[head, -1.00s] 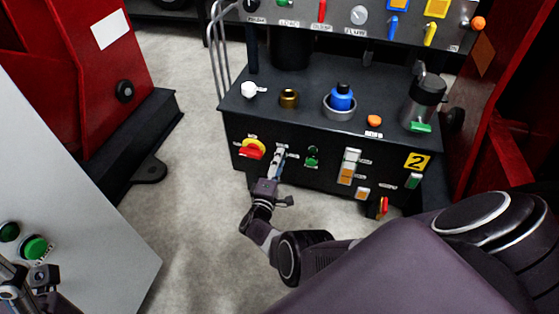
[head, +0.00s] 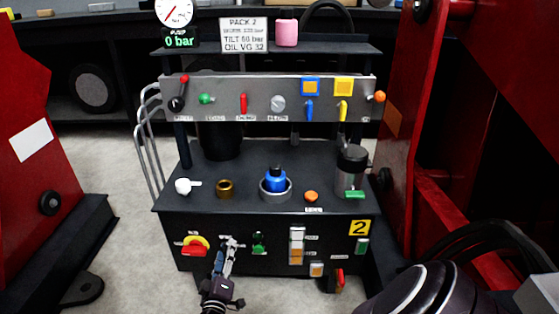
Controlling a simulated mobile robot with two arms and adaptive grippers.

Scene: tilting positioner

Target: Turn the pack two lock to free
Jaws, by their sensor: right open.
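Pack two (head: 270,163) is a dark cabinet with a yellow "2" plate on its lower front. My right gripper (head: 231,245) is open at this front, just right of a red and yellow rotary switch (head: 195,245) and left of a green control (head: 259,242). Its fingers are at a small pale fitting and partly hide it; I cannot tell whether they touch it. The labels are too small to read, so I cannot tell which control is the lock or its setting. My left gripper is not in view.
A grey panel (head: 225,97) with knobs and levers stands above the deck. A blue cap (head: 275,180) and a metal canister (head: 351,165) sit on the deck. Red machine frames (head: 40,165) stand on both sides.

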